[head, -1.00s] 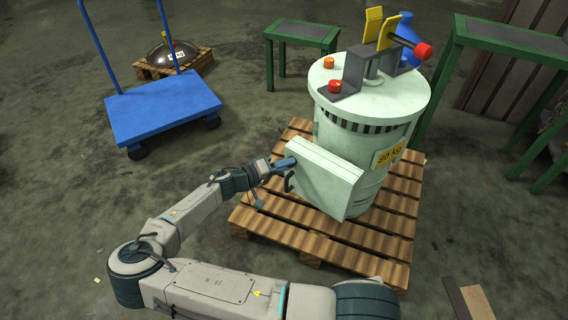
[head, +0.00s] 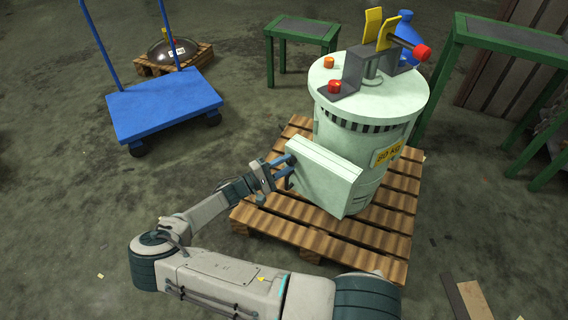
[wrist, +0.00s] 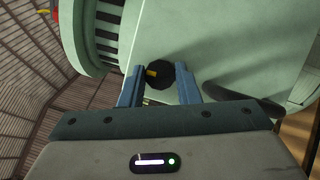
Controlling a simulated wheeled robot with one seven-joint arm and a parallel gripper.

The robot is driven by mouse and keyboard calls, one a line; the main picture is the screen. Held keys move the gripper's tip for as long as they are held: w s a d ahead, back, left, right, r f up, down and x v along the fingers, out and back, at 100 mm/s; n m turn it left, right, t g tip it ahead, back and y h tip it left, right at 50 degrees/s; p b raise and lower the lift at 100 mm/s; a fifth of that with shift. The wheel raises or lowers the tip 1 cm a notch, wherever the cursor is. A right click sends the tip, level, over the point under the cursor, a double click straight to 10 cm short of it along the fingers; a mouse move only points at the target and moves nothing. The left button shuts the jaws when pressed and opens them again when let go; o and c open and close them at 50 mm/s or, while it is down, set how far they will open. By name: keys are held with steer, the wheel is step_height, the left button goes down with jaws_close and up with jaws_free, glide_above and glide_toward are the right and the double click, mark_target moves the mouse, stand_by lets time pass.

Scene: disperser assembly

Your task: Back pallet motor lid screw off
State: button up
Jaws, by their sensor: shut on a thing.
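The pale green motor (head: 375,100) stands upright on the wooden pallet (head: 275,235). Its box-shaped lid (head: 325,175) sticks out from its side towards me. A dark round screw head (wrist: 160,75) with a yellow mark shows in the wrist view, against the pale green housing. My gripper (head: 287,170) is at the left edge of the lid. In the wrist view its two blue fingers (wrist: 159,82) are shut on the screw, one on each side. The screw's shaft is hidden, and the screw itself cannot be made out in the head view.
A blue trolley (head: 165,105) stands at the left. Behind it a metal dome (head: 172,54) lies on a small pallet. A small green table (head: 302,32) stands behind the motor, and a larger green table (head: 510,40) at the right. The floor left of the pallet is clear.

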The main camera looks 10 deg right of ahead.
steer(key=shift+w+a+n, duration=0.15)
steer(key=shift+n, duration=0.15)
steer(key=o, duration=1)
steer(key=shift+c, duration=0.2)
steer(key=p+v, duration=0.1)
steer(key=v, duration=1.2)
steer(key=shift+s+a, duration=0.25)
steer(key=shift+a, duration=0.05)
steer(key=shift+f, duration=0.1)
